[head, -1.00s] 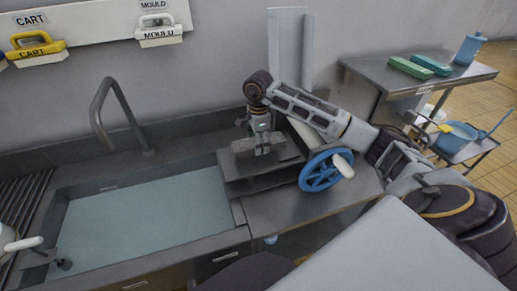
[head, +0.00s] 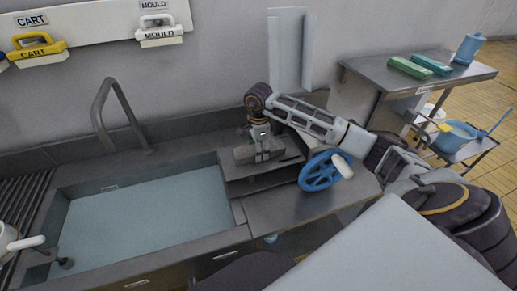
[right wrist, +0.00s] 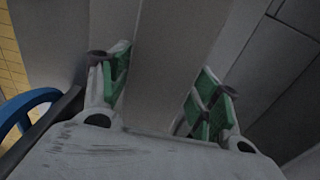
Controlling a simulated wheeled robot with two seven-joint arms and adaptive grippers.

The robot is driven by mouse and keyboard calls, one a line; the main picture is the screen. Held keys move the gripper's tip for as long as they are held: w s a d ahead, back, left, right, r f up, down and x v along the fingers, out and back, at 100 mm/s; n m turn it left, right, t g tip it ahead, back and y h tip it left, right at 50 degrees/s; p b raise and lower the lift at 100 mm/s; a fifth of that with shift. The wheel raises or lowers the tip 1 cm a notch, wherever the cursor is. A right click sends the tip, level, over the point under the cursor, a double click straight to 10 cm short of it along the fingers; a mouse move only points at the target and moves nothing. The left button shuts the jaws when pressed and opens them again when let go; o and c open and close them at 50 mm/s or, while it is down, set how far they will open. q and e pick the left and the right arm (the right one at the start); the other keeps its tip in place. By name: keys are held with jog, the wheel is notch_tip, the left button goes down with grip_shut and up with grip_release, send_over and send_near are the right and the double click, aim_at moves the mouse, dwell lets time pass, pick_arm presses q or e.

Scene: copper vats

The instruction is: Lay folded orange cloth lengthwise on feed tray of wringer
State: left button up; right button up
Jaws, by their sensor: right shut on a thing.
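The right gripper points down and is shut on this grey piece, low over the wringer's grey feed tray (head: 236,188). I cannot tell whether the piece touches the tray. In the right wrist view the green-padded fingers (right wrist: 160,90) stand apart with a grey surface between them. The wringer's blue handwheel (head: 318,173) with a white crank knob is right of the gripper. My right forearm hides part of the wringer.
A sink (head: 140,220) with pale blue water lies left of the wringer, with a tall tap (head: 104,112) behind it. A side table (head: 450,76) with green boxes stands at right, near a blue bucket (head: 458,134).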

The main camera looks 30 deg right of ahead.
jog(key=o, duration=0.7)
jog(key=shift+f, duration=0.1)
jog(key=o, duration=0.5)
jog(key=shift+c, duration=0.2)
notch_tip(320, 180, up, 12)
jog(key=b, duration=0.2)
dwell(0.5)
